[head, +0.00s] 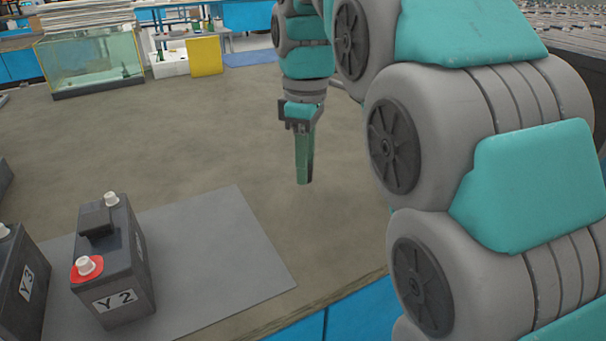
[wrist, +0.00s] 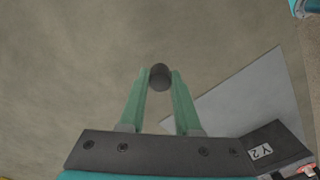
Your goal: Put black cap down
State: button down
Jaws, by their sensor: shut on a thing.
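My gripper (head: 304,180) points down over the bare brown tabletop (head: 340,215), to the right of the grey mat in the head view. In the wrist view its two green fingers (wrist: 160,80) are closed on a small round black cap (wrist: 160,76). The cap sits between the fingertips. In the head view the cap is not clearly seen. The gap between the cap and the table cannot be judged.
A black battery marked Y 2 (head: 120,270) stands on the grey mat (head: 215,250), with a red ring around one white terminal. A battery marked Y 3 (head: 22,290) stands at the left edge. A glass tank (head: 90,62) and a yellow panel (head: 204,56) are at the back.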

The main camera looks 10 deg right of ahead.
aim_at(304, 195)
jog(key=shift+w+a+f, duration=0.1)
jog(key=shift+w+a, duration=0.05)
jog(key=shift+w, duration=0.15)
jog(key=shift+f, duration=1.7)
jog(key=shift+f, duration=0.2)
jog(key=c, duration=0.6)
grip_release()
jog(key=shift+r, duration=0.1)
jog(key=shift+r+p, duration=0.35)
jog(key=shift+r, duration=3.55)
